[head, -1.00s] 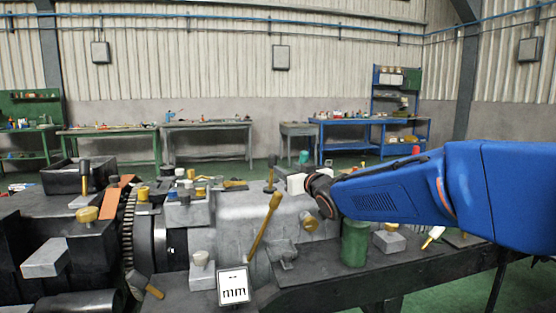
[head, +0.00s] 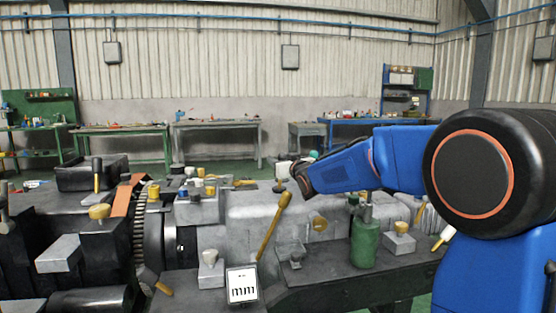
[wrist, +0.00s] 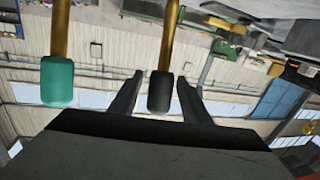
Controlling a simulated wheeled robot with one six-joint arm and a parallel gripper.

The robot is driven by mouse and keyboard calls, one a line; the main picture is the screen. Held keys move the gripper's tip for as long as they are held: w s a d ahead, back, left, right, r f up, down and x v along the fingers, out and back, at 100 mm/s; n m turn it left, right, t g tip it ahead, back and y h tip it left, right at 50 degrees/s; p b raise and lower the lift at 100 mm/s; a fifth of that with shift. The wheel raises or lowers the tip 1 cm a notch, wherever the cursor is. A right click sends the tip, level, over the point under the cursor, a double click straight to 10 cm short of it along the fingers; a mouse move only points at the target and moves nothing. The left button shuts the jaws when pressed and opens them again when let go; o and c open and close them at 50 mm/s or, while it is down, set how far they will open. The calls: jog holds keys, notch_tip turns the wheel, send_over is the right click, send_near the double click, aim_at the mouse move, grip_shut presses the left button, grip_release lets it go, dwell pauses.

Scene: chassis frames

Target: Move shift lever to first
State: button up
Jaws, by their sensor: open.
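In the wrist view, a brass-coloured lever with a black knob (wrist: 160,92) shows between the two fingers of my gripper (wrist: 159,76). The fingers stand apart, with a gap visible on both sides of the knob. I cannot tell how deep the knob sits between them. A second brass shaft with a teal knob (wrist: 57,82) is left of the fingers. In the head view, my gripper (head: 297,177) is above the grey housing (head: 250,212), beside a dark upright piece (head: 280,184). A long brass lever (head: 273,226) leans in front of the housing. A placard (head: 243,286) with a line pattern stands below it.
A green oil can (head: 364,240) stands right of the housing, near a grey block with a brass knob (head: 399,243). A toothed gear (head: 139,225) and dark machine blocks are at left. Workbenches (head: 217,126) line the back wall.

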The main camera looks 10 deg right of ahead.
jog(key=shift+w+a, duration=0.2)
jog(key=shift+w, duration=0.8)
grip_shut()
